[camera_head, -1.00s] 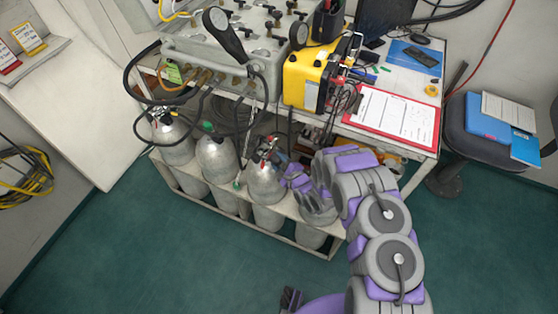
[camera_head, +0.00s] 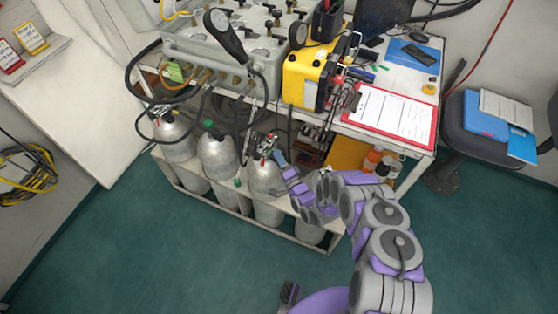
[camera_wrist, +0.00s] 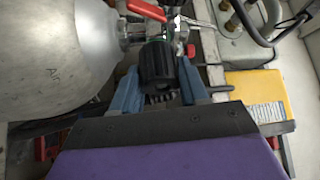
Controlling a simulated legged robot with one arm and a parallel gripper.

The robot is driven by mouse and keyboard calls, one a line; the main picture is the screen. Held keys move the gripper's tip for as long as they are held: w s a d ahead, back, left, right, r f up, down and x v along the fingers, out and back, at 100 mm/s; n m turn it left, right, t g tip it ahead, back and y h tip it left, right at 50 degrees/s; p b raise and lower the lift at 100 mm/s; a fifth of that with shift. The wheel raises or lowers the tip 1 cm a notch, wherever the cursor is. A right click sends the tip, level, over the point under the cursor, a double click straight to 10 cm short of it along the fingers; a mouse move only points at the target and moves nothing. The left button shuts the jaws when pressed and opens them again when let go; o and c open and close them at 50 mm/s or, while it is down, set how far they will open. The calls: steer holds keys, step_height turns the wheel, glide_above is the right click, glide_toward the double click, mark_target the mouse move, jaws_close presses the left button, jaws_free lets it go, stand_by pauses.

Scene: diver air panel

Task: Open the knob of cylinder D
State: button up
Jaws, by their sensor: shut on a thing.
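A grey cylinder marked "Air" (camera_wrist: 60,60) fills the left of the wrist view. Its valve carries a black ribbed knob (camera_wrist: 157,65) and a red lever (camera_wrist: 147,9). My gripper (camera_wrist: 159,82) has its blue fingers on either side of the knob and is shut on it. The knob is too small to make out there. I see no letter D on the cylinder.
Two more cylinders (camera_head: 217,158) (camera_head: 174,138) stand to the left in the white rack. Black hoses (camera_head: 145,103) hang from the grey air panel (camera_head: 215,55) above. A yellow case (camera_head: 304,79) and a red clipboard (camera_head: 391,115) lie on the table above my arm.

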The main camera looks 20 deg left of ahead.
steer(key=n+y+b, duration=0.1)
steer(key=n, duration=0.1)
steer(key=n+b, duration=0.1)
steer(key=n, duration=0.1)
steer(key=n+y+b, duration=0.1)
steer(key=n, duration=0.1)
steer(key=shift+d+f+n+y+b, duration=0.1)
steer(key=shift+f+n+y+b, duration=0.2)
steer(key=shift+n+b, duration=0.1)
stand_by(0.3)
steer(key=o, duration=0.9)
steer(key=shift+c, duration=0.2)
steer(key=shift+o, duration=1)
steer(key=shift+r, duration=0.15)
